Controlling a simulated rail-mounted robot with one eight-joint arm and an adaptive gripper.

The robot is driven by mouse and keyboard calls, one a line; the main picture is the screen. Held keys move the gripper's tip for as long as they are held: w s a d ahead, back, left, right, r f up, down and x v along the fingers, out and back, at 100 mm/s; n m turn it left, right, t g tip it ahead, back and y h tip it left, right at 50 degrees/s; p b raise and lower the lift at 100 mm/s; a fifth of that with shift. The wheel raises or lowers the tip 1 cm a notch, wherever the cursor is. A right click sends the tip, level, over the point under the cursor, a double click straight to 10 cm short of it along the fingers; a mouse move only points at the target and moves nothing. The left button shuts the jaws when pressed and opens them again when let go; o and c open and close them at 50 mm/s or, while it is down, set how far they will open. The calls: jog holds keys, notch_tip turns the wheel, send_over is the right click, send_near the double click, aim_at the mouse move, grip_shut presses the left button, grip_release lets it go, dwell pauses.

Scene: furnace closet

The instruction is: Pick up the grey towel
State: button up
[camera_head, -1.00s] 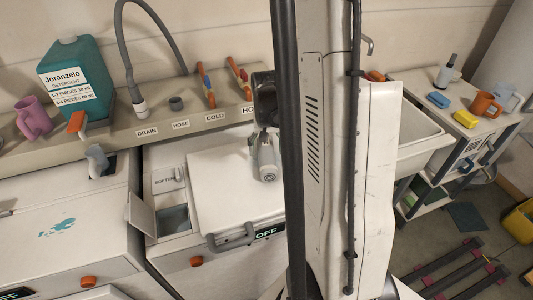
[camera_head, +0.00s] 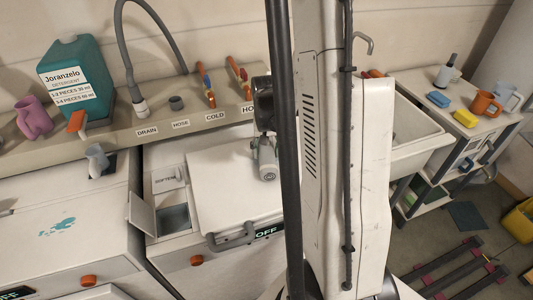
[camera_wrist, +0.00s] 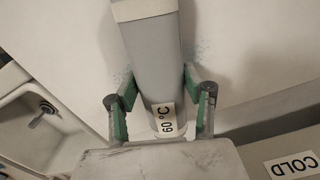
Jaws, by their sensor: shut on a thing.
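Part of my wrist hides what lies below the tag. In the head view my arm reaches over the white machine lid (camera_head: 215,200), and I cannot make out the fingers or the towel there.
A sink (camera_head: 418,140) and a side table (camera_head: 490,88) with mugs and sponges stand at right. An open softener hatch (camera_head: 143,215) sticks out.

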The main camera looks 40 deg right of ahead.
aim_at(267, 148)
jog(key=shift+r, duration=0.75)
notch_tip(267, 148, up, 3)
jog(key=shift+f, duration=0.15)
jog(key=a+r+b, duration=0.1)
jog(key=a+r, duration=0.5)
jog(key=a, duration=0.5)
jog(key=shift+s+a+r+b, duration=0.25)
jog(key=shift+a+r+b, duration=0.05)
jog(key=shift+r, duration=0.1)
